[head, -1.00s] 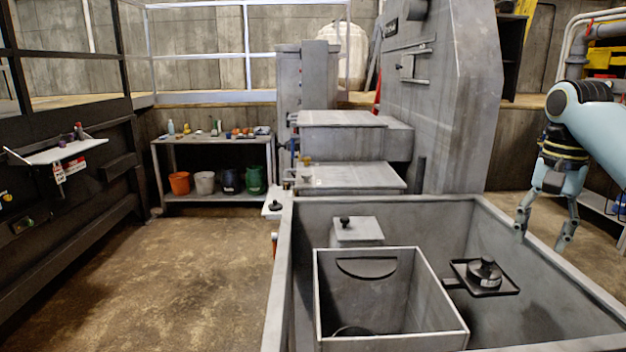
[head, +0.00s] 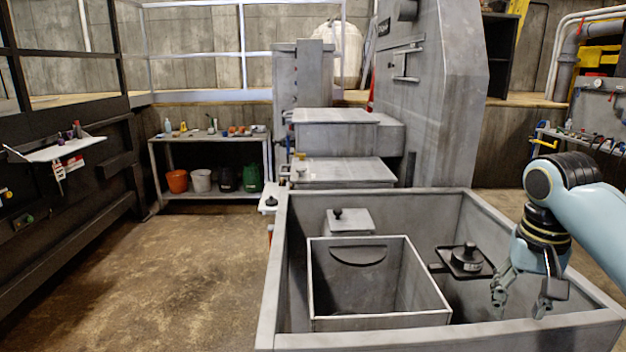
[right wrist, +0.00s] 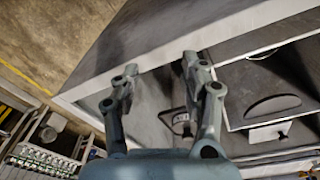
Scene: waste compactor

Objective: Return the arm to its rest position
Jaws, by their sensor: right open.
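My right gripper (head: 521,303) is open and empty at the right of the head view, in front of the right wall of a large grey bin (head: 272,265). Its open fingers also show in the right wrist view (right wrist: 157,80), with the bin's rim (right wrist: 200,38) beyond them. My right arm comes in from the right edge of the head view and bends down at a dark joint. My left arm and gripper are not in view.
Inside the bin are an open grey box (head: 380,322), a small knobbed lid (head: 350,222) and a black plate with a knob (head: 466,262). A grey machine (head: 440,100) stands behind. A shelf with several buckets (head: 205,195) is at the back left. The floor at left is clear.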

